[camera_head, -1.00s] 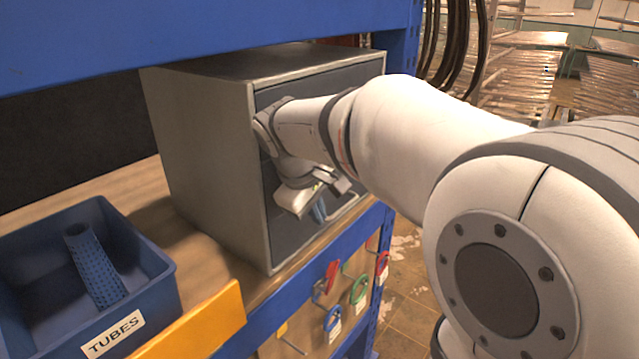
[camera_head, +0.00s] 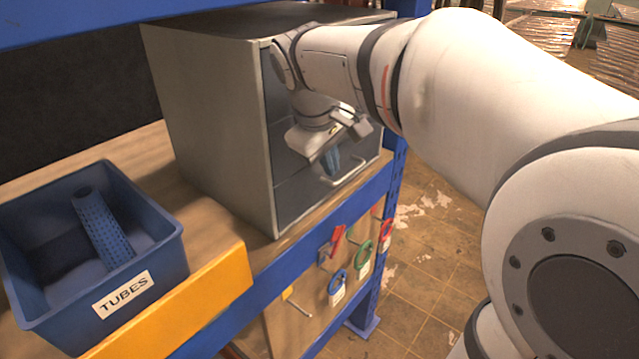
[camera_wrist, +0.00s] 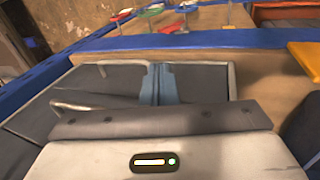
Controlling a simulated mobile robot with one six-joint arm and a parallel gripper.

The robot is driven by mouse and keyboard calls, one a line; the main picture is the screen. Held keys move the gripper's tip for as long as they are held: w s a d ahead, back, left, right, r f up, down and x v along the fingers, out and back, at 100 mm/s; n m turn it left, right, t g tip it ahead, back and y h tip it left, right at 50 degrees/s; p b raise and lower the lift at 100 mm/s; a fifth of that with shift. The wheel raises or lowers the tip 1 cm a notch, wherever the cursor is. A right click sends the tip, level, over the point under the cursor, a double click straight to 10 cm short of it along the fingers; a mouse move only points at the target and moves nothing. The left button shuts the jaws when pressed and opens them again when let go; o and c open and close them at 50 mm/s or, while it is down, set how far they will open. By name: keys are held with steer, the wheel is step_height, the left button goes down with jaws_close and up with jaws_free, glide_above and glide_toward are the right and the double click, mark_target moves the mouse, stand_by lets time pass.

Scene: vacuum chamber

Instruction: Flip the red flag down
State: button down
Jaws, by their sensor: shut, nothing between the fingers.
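A small red flag-like piece (camera_head: 338,241) sticks up on the panel under the shelf's front edge in the head view. I cannot tell for sure that it is the red flag. My gripper (camera_head: 331,164) points down in front of the grey cabinet (camera_head: 225,140), close to a drawer handle (camera_head: 350,171). It is above and apart from the red piece. In the wrist view its blue fingers (camera_wrist: 159,86) are together and empty. Small red pieces (camera_wrist: 171,28) show at the top of that view, beyond the blue shelf edge.
Green (camera_head: 363,254) and blue (camera_head: 338,284) rings with tags hang beside the red piece, and another red ring (camera_head: 386,232) is further right. A blue TUBES bin (camera_head: 165,277) stands at left behind a yellow strip (camera_head: 190,312). The tiled floor (camera_head: 425,260) at right is clear.

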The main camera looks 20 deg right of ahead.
steer(key=s+a+f+m+y, duration=0.1)
steer(key=s+f+m, duration=0.5)
steer(key=s+f, duration=0.6)
steer(key=s+y, duration=0.1)
steer(key=s, duration=0.2)
steer(key=shift+t+y, duration=0.4)
steer(key=shift+s+a, duration=0.1)
steer(key=shift+s, duration=0.1)
